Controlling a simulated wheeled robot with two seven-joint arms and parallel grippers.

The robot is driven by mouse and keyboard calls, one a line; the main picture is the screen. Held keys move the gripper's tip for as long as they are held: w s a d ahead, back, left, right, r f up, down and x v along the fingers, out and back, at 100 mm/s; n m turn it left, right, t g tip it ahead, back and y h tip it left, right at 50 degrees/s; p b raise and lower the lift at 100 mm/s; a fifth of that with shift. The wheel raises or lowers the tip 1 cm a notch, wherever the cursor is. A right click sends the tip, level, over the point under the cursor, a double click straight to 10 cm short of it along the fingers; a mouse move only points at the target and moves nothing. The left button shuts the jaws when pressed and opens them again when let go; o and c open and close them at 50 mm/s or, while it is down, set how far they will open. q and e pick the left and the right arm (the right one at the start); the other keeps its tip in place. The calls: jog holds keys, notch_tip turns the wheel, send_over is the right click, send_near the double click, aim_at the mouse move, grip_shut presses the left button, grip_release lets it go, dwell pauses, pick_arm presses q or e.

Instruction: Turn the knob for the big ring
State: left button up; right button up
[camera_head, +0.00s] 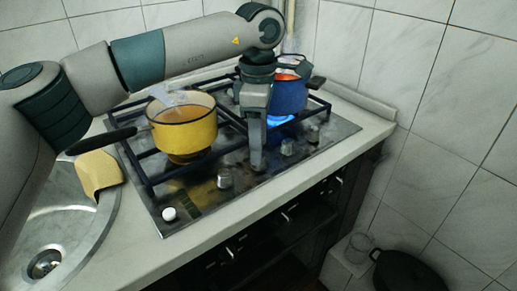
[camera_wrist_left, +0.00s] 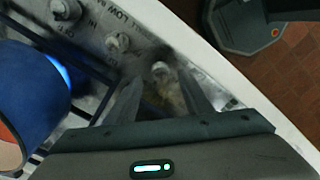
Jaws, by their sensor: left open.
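My left gripper (camera_head: 257,163) points down over the front part of the cooktop (camera_head: 200,205). In the left wrist view its fingers (camera_wrist_left: 160,88) are apart, with a grey knob (camera_wrist_left: 160,70) in line with the gap between their tips. I cannot tell if they touch it. Other knobs show there, a middle one (camera_wrist_left: 117,43) and a far one (camera_wrist_left: 62,10), with LOW and OFF markings. In the head view, knobs stand right of the gripper (camera_head: 288,147) and left of it (camera_head: 224,178). Which knob serves the big ring is not clear. My right gripper is out of view.
A yellow pot (camera_head: 183,133) with a dark handle and an implement in it stands at left. A white button (camera_head: 169,213) is front left. A sink (camera_head: 50,235) lies further left.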

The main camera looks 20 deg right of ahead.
pick_arm(q)
notch_tip(320, 180, up, 15)
jog(key=shift+f+p, duration=0.2)
jog(key=shift+p, duration=0.25)
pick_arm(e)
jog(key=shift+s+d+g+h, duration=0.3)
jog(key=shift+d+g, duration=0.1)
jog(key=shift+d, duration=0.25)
